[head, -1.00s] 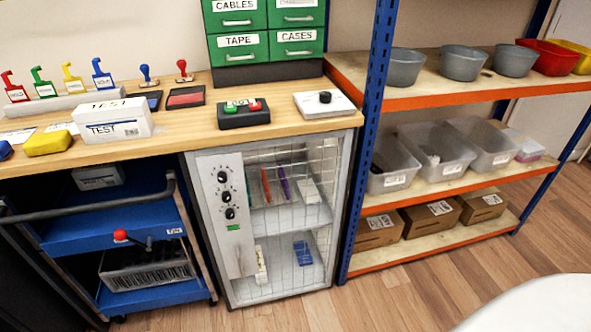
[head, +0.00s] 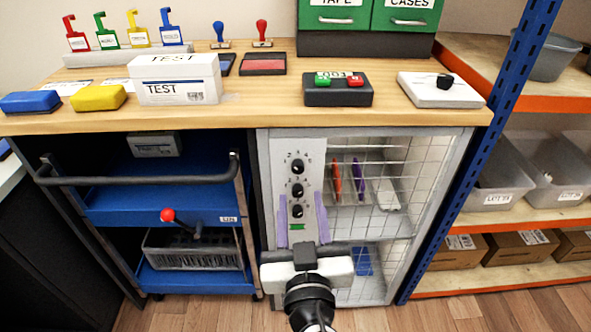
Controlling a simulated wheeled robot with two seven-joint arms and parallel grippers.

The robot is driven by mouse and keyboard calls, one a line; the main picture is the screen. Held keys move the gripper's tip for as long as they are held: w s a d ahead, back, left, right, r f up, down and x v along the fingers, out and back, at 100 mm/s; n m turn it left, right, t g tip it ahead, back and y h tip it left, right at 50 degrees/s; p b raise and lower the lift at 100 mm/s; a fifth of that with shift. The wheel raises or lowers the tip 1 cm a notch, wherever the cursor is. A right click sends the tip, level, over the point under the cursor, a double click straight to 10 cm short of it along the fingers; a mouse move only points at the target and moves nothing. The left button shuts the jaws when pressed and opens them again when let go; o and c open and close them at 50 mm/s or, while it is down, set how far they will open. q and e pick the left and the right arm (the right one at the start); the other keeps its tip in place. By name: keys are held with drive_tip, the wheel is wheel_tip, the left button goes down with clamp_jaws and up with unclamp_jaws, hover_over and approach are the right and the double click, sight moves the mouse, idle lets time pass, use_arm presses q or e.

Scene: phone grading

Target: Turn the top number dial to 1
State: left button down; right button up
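The top number dial (head: 298,167) is a black knob with printed numbers around it, high on the white panel (head: 284,149) of the wire-fronted cabinet. Which number it points to is too small to tell. A middle dial (head: 298,190) and a bottom dial (head: 298,211) sit below it. My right gripper (head: 301,196) comes up from the bottom with two purple fingers spread apart. In the picture its fingers flank the lower dials, with the tips below the top dial; it holds nothing. Its distance from the panel is unclear. My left gripper is out of view.
The wooden worktop (head: 260,109) overhangs the cabinet. A blue cart (head: 190,205) with a red-knobbed lever (head: 168,215) stands to the left. A blue shelf post (head: 475,160) rises at the right. Floor shows in front.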

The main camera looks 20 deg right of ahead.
sight(299, 170)
drive_tip(key=x, duration=0.8)
drive_tip(key=shift+d, duration=0.1)
drive_tip(key=shift+f, duration=0.1)
clamp_jaws()
